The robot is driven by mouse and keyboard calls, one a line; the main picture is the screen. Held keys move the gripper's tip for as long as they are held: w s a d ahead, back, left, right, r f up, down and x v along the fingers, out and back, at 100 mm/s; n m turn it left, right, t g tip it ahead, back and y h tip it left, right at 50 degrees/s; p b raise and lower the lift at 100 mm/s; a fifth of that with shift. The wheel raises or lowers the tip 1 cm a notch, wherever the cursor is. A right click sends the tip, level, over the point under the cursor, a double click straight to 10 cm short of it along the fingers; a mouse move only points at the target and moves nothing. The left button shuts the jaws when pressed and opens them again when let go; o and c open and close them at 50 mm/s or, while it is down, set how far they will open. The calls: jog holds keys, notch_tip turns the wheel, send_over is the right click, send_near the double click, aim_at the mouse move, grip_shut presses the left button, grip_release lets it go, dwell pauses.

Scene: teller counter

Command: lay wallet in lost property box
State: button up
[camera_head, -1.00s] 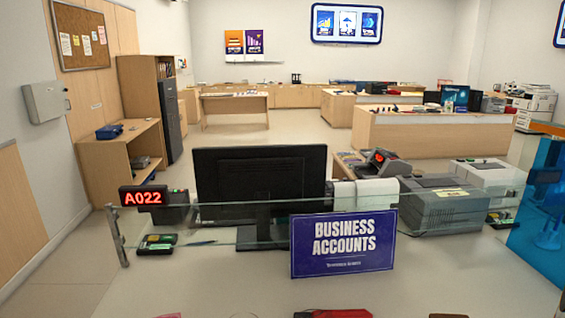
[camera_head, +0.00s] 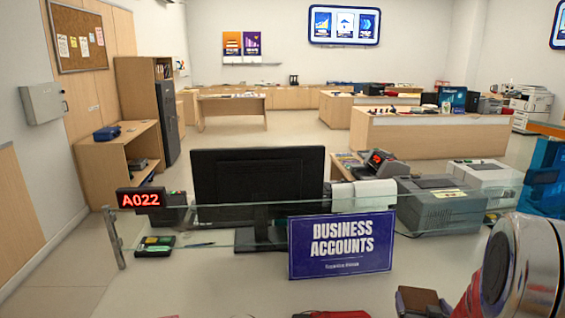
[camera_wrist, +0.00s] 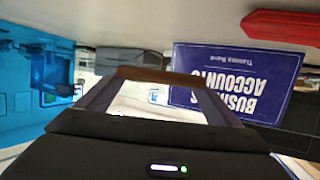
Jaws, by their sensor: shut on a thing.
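My gripper (camera_wrist: 158,84) is shut on a brown wallet (camera_wrist: 160,75), which shows edge-on across the two fingertips in the wrist view. In the head view the wallet (camera_head: 422,300) is at the bottom edge, right of centre, held up in front of the counter. My arm's wrist part fills the lower right corner there. I cannot make out a lost property box for certain in either view.
A blue "Business Accounts" sign (camera_head: 341,244) stands by a glass screen (camera_head: 225,213). Behind are a monitor (camera_head: 257,187) and a grey printer (camera_head: 440,205). A red object (camera_head: 332,314) is cut off at the bottom edge; a red one (camera_wrist: 283,27) also shows in the wrist view.

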jog(key=w+a+r+n+y, duration=0.1)
jog(key=w+a, duration=0.1)
jog(key=a, duration=0.7)
jog(key=w+a+r+n+y, duration=0.1)
jog(key=w+a+r+y, duration=0.1)
jog(key=a, duration=0.7)
jog(key=w+a+r+n+y, duration=0.1)
jog(key=w+a+r+n, duration=0.1)
jog(key=a, duration=0.7)
jog(key=shift+w+t+y, duration=0.4)
jog(key=shift+w, duration=0.45)
